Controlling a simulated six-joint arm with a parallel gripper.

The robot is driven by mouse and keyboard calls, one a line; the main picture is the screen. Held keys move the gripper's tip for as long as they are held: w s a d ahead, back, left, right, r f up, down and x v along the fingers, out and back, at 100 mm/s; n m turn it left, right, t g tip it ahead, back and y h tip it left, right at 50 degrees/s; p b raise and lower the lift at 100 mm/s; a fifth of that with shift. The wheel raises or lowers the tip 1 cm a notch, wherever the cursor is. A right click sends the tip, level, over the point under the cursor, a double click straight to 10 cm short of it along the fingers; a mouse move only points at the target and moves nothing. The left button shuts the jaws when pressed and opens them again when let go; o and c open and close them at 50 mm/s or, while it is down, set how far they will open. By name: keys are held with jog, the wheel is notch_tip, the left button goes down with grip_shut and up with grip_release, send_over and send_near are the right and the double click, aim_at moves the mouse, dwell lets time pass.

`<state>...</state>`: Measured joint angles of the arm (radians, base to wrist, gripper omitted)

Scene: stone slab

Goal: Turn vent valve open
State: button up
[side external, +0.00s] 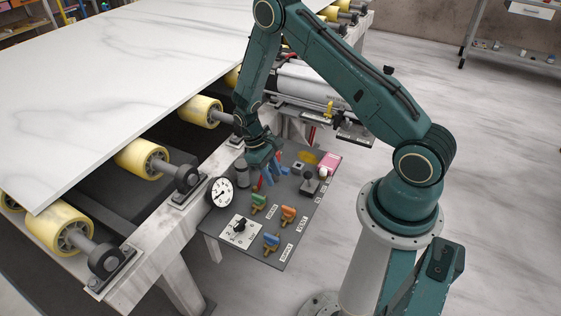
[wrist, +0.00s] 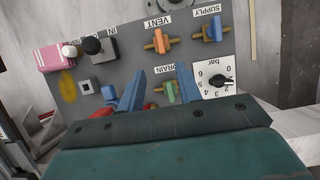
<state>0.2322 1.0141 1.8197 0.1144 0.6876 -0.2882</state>
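The vent valve (side external: 288,213) has an orange handle on a brass body and sits on the grey panel (side external: 258,258). In the wrist view the vent valve (wrist: 160,41) is under the VENT label, its handle crosswise to the brass body. My gripper (side external: 272,173) is above the panel's back part, apart from the vent valve. In the wrist view my gripper (wrist: 160,88) has its two blue fingers spread, with no valve held between them. The green drain valve (wrist: 169,92) appears between the fingertips in that view; its depth below them is hard to judge.
A blue supply valve (wrist: 215,29) stands beside the vent valve. A pressure knob plate (side external: 240,231), a round gauge (side external: 220,192), a black knob (wrist: 92,45) and a pink block (wrist: 55,57) crowd the panel. The marble slab (side external: 110,80) lies on rollers at left.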

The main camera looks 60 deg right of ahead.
aim_at(288, 208)
jog(key=shift+f, duration=0.1)
jog(key=shift+x, duration=6.8)
jog(key=shift+s, duration=0.1)
grip_shut()
